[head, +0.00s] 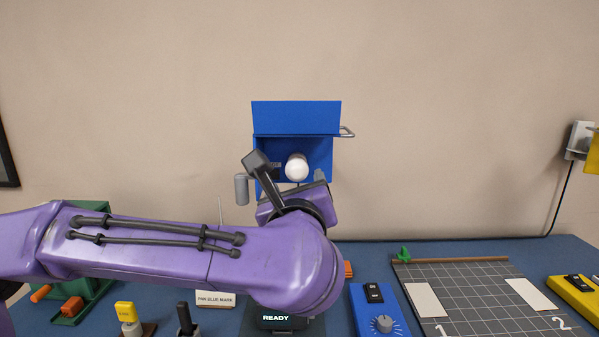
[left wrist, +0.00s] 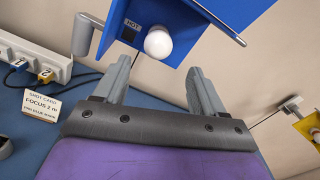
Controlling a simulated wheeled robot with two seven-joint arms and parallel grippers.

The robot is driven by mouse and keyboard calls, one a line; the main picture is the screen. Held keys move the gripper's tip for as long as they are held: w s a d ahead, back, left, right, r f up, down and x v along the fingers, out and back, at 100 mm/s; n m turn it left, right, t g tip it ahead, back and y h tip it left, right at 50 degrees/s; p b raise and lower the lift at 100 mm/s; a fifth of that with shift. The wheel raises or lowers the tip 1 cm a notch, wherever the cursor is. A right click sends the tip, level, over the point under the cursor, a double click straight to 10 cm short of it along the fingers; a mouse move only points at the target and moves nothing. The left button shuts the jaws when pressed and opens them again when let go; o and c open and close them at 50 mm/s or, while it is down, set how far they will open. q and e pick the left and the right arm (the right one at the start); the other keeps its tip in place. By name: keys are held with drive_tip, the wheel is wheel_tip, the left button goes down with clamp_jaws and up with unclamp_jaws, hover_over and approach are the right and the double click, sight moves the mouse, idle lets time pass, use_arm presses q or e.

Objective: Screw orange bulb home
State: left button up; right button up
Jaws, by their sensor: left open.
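A white round bulb (head: 296,167) sits inside an open blue lamp housing (head: 296,118) at the back centre; no bulb in view looks orange. The bulb also shows in the left wrist view (left wrist: 158,43), beside a label reading HOT. My left gripper (left wrist: 160,66) is open and empty, its two fingers pointing toward the housing, one on each side below the bulb and apart from it. In the head view my left gripper (head: 293,186) is partly hidden behind its own wrist. The bulb's base and socket are hidden. My right gripper is not in view.
A grey handle (head: 242,188) hangs at the housing's left. A blue switch box with a dial (head: 378,312) and a gridded board (head: 470,285) stand right of my arm. A green fixture (head: 92,285) stands left.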

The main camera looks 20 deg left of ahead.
sight(297, 174)
use_arm(q)
drive_tip(key=p+x, duration=0.2)
drive_tip(key=x, duration=0.3)
drive_tip(key=shift+a, duration=0.15)
drive_tip(key=p+x, duration=0.1)
drive_tip(key=x, duration=0.1)
drive_tip(key=shift+w+r, duration=0.1)
drive_tip(key=shift+w, duration=0.2)
drive_tip(key=shift+f, duration=0.25)
drive_tip(key=shift+w+a, duration=0.1)
drive_tip(key=shift+w, duration=0.05)
drive_tip(key=shift+w+b, duration=0.1)
drive_tip(key=shift+b, duration=0.25)
drive_tip(key=c, duration=0.9)
